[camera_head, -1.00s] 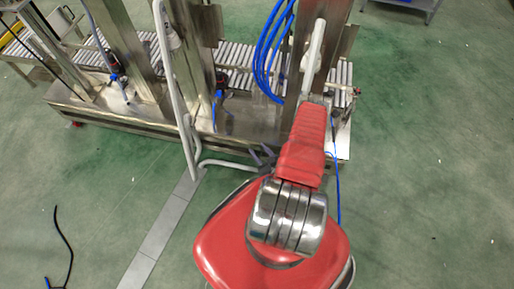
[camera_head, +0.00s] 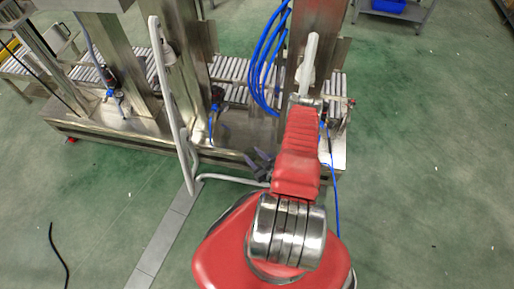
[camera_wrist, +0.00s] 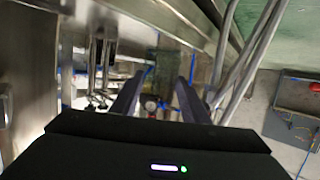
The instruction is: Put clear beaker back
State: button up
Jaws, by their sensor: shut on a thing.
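My gripper (camera_head: 260,159) shows in the head view as dark fingers just left of my red arm, low in front of the steel machine frame. In the wrist view its two dark fingers (camera_wrist: 163,78) stand apart, with a clear thing between them. I take this to be the clear beaker (camera_wrist: 167,62); only a faint, see-through pale shape shows, and its rim and base cannot be made out. The beaker cannot be picked out with certainty in the head view. My gripper is shut on it.
A steel machine frame (camera_head: 140,125) with a roller conveyor (camera_head: 232,92) stands ahead. A bent white pipe (camera_head: 172,100) rises left of my gripper, and blue hoses (camera_head: 268,60) hang above. A grey control box with a red button (camera_wrist: 314,87) is at right. Open green floor (camera_head: 430,180) lies right.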

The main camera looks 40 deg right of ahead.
jog(key=w+d+r+y, duration=0.1)
jog(key=w+r, duration=1.2)
jog(key=w+a+r+n, duration=0.1)
jog(key=w+a+r, duration=0.2)
jog(key=w+r, duration=0.35)
jog(key=w+a+r, duration=0.3)
jog(key=a+r, duration=0.1)
jog(key=r, duration=0.5)
jog(key=s+a+r+n+y, duration=0.1)
jog(key=a+r, duration=2.1)
jog(key=r, duration=0.4)
jog(key=shift+s+a+r+y, duration=0.3)
jog(key=shift+s+a+r, duration=0.05)
jog(key=shift+r, duration=0.05)
jog(key=shift+s, duration=0.1)
